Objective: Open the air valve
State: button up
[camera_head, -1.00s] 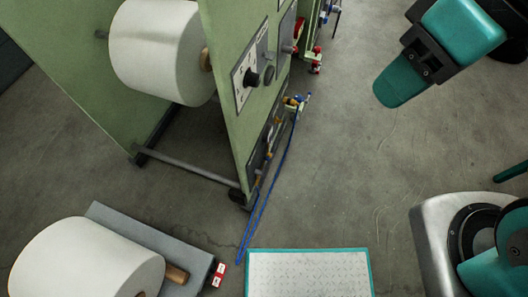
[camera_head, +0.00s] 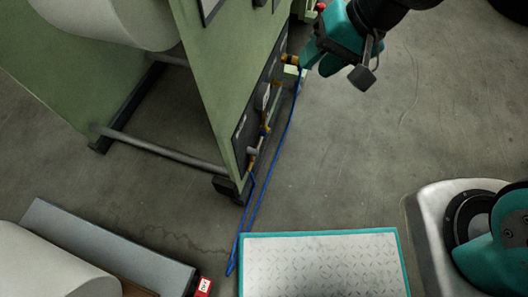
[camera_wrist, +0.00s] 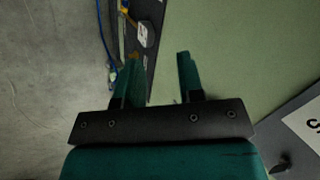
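In the head view, brass air fittings (camera_head: 290,60) stick out of the green machine's lower side panel, with a blue hose (camera_head: 283,140) running down from them to the floor. The blue valve handle there is mostly hidden behind my gripper. My gripper (camera_head: 307,52) is at the fittings; I cannot tell whether it touches them. In the wrist view my gripper (camera_wrist: 158,72) has its two teal fingers apart, with nothing clearly held between them. A brass fitting (camera_wrist: 134,55) and blue hose (camera_wrist: 105,40) show at the left finger, partly covered by it.
The green machine (camera_head: 215,80) with a white roll (camera_head: 110,15) stands at the left. A grey board (camera_head: 100,245) with another roll (camera_head: 45,265) lies at the lower left. A teal-edged white platform (camera_head: 320,265) is at the bottom. The floor in the middle right is clear.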

jog(key=w+f+m+t+b, duration=0.1)
jog(key=w+f+m+b, duration=0.1)
jog(key=f+b, duration=0.8)
jog(key=w+f+m+b, duration=0.2)
jog(key=w+f+b, duration=0.15)
jog(key=f, duration=1.25)
jog(key=b+x, duration=0.9)
jog(key=x, duration=0.8)
jog(key=shift+s+a, duration=0.4)
jog(key=shift+a, duration=0.1)
grip_shut()
